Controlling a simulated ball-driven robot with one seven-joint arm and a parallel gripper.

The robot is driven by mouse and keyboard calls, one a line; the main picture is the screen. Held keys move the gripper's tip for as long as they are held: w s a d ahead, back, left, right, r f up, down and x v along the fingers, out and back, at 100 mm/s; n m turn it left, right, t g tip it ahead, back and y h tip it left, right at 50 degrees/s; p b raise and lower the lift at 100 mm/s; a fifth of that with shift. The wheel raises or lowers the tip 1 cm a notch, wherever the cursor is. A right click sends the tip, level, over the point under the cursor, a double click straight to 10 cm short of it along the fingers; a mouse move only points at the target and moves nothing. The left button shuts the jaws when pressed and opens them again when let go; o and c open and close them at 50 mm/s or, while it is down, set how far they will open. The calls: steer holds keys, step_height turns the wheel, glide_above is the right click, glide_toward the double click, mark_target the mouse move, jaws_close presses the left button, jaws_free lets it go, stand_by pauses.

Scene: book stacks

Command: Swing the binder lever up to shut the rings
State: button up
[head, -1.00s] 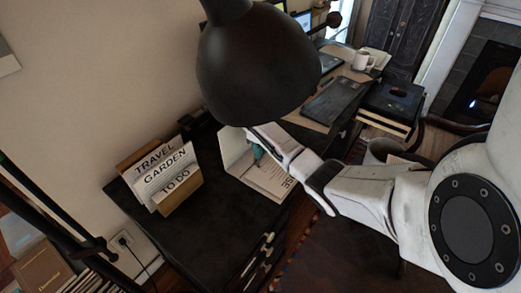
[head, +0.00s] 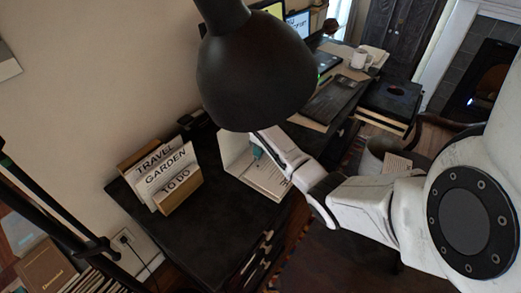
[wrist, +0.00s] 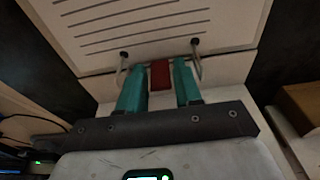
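The open white binder with its printed page (head: 262,179) lies on the dark desk. In the wrist view the page (wrist: 130,25) fills the top, with two thin metal rings, one left (wrist: 122,62) and one right (wrist: 195,62); I cannot tell whether their halves meet. The red lever (wrist: 160,75) stands between them. My gripper (wrist: 160,85) has its teal fingers apart, one on each side of the lever, with no clear grip on it. In the head view my gripper (head: 257,152) is over the binder, partly hidden by my arm.
A file holder with cards marked TRAVEL, GARDEN and TO DO (head: 166,180) stands left of the binder. A black lamp (head: 255,70) hangs over the desk. A keyboard (head: 335,100) and a white mug (head: 362,58) are further back. Desk space in front of the holder is clear.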

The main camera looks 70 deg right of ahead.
steer(key=shift+r, duration=0.1)
step_height(320, 180, up, 10)
steer(key=s, duration=0.1)
steer(key=shift+s+a+r, duration=0.15)
steer(key=shift+s+r, duration=0.05)
steer(key=shift+r, duration=0.05)
stand_by(0.7)
